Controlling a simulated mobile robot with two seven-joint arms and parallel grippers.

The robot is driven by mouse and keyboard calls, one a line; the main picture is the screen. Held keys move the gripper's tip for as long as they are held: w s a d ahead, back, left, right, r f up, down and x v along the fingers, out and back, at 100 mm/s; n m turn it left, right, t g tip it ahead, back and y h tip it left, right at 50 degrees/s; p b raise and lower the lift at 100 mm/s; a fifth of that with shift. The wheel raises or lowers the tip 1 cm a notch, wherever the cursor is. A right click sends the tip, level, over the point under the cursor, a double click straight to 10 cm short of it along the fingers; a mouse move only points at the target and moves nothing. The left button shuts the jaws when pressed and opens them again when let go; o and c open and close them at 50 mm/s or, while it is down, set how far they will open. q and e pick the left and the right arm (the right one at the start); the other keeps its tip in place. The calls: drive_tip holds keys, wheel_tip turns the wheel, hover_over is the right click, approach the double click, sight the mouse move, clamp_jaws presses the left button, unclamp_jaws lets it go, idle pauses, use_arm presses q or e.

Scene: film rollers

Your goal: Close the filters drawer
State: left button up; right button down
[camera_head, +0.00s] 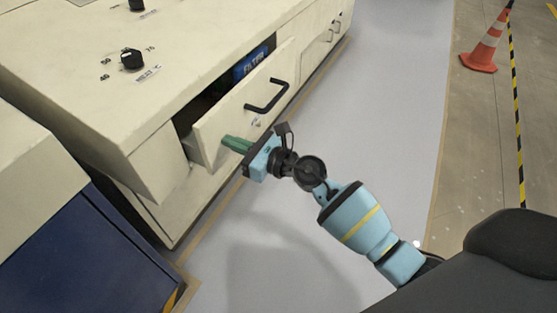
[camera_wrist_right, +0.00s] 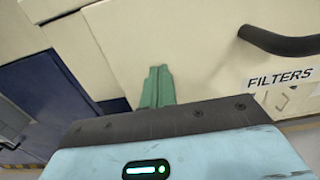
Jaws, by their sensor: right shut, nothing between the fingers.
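The filters drawer (camera_head: 232,117) is a cream drawer in the side of a cream cabinet, pulled partly open. A blue item with lettering (camera_head: 252,62) shows inside it. Its black bar handle (camera_head: 266,97) is on the front, and the handle (camera_wrist_right: 283,42) also shows in the right wrist view above a "FILTERS" label (camera_wrist_right: 280,78). My right gripper (camera_head: 228,141) has green fingers, shut and empty, at the lower near part of the drawer front, left of the handle. In the right wrist view its fingers (camera_wrist_right: 158,86) point at the cream front; contact cannot be told. My left gripper is not in view.
The cabinet top (camera_head: 190,30) carries black knobs (camera_head: 132,59). A blue panel (camera_head: 85,255) stands at the lower left. An orange-and-white cone (camera_head: 487,48) stands far right. The grey floor (camera_head: 390,90) right of the drawer is clear.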

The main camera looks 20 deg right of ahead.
sight(216, 136)
drive_tip(key=b+x, duration=0.1)
drive_tip(key=x, duration=0.4)
drive_tip(key=shift+w+a+f, duration=0.1)
drive_tip(key=shift+x, duration=0.9)
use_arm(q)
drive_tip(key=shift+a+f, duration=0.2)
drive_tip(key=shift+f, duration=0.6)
use_arm(e)
drive_tip(key=shift+r, duration=0.2)
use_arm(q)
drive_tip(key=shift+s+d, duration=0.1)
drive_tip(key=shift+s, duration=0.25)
use_arm(e)
drive_tip(key=shift+r, duration=0.2)
